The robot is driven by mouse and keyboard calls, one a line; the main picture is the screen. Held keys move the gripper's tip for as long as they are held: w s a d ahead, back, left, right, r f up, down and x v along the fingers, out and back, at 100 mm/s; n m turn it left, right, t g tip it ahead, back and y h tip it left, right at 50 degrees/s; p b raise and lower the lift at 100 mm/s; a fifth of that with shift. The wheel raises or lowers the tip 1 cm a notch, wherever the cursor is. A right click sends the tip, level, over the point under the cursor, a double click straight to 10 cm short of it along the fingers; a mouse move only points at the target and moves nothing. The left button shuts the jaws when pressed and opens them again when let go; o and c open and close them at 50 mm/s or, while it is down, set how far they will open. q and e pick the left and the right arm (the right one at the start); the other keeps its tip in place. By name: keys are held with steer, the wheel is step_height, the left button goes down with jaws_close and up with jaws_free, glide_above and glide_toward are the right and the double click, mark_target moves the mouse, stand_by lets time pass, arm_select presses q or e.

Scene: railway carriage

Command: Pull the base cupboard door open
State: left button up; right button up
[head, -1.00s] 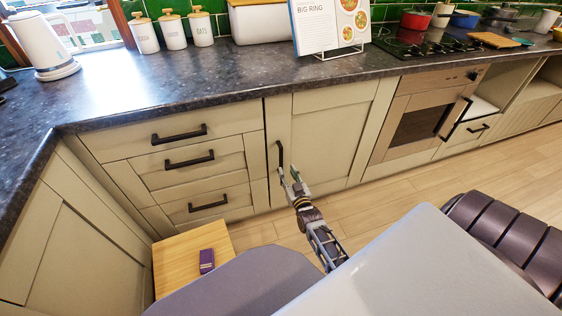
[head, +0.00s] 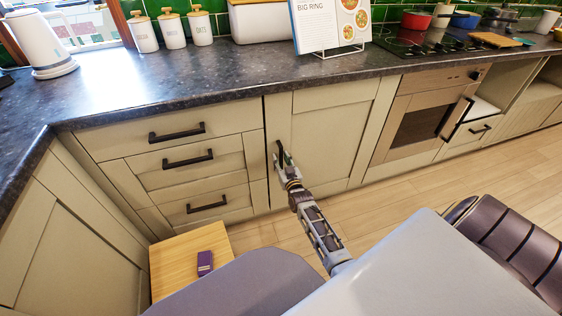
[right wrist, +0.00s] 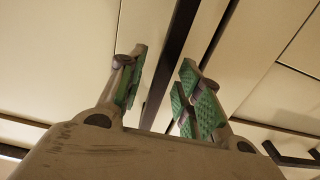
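The base cupboard door (head: 325,130) is a cream panelled door under the dark worktop, and it looks closed. Its black upright handle (head: 279,150) is near the door's left edge. My right gripper (head: 285,164) is at the handle, its fingers partly covering the handle's lower part. In the right wrist view the gripper's green-padded fingers (right wrist: 163,88) are apart, with the dark handle bar (right wrist: 180,42) running between them. I cannot tell whether either pad touches it. My left gripper is not in view.
A drawer stack (head: 190,165) with black handles stands left of the door, and an oven (head: 420,122) stands to its right. A wooden surface (head: 175,265) with a purple item (head: 205,262) is low at left. Wooden floor (head: 375,205) is clear before the door.

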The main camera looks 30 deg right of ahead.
steer(key=shift+w, duration=0.2)
jaws_close()
stand_by(0.4)
